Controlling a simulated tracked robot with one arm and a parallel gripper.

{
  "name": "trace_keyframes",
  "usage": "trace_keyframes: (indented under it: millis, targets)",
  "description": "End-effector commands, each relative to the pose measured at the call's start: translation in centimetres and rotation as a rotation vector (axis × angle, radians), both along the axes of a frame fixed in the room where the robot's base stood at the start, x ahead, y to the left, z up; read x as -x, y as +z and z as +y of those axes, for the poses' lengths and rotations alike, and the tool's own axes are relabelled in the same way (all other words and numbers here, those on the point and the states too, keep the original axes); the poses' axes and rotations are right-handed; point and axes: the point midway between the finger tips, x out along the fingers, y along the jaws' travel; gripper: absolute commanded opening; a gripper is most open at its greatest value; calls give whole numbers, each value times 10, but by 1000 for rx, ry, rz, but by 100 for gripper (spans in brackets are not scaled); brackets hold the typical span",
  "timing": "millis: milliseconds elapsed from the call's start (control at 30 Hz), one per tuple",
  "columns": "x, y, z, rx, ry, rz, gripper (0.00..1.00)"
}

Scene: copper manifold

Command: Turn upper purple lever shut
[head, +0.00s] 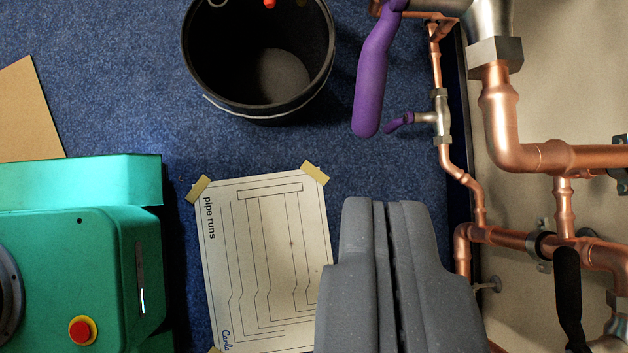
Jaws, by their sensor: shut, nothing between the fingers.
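Two purple levers show in the head view at the top right. The large purple lever (372,80) is nearer the camera, and its handle hangs down the picture from a metal valve (492,40) on the thick copper pipe. It looks like the upper one. The small purple lever (399,123) is farther off, on a thin copper pipe's valve (436,118), its handle pointing left. My gripper (385,203) is shut and empty, below both levers in the picture and apart from them. The top of the large lever's valve is cut off by the frame edge.
Copper pipes (520,150) run along a pale panel (590,80) on the right, with a black lever (568,290) at lower right. A black bucket (258,105) and a taped paper drawing (262,260) are on the blue carpet (110,80). Bare carpet shows left of the large lever.

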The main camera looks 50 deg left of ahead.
Motion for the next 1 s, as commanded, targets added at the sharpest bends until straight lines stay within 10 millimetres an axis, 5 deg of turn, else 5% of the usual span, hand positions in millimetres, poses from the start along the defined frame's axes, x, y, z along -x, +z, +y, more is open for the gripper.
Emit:
trace_keyframes:
  millis: [600,1000]
  targets:
    - [-23,-85,58,1,-4,0,0]
    - [-26,-96,67,1,-6,1,0]
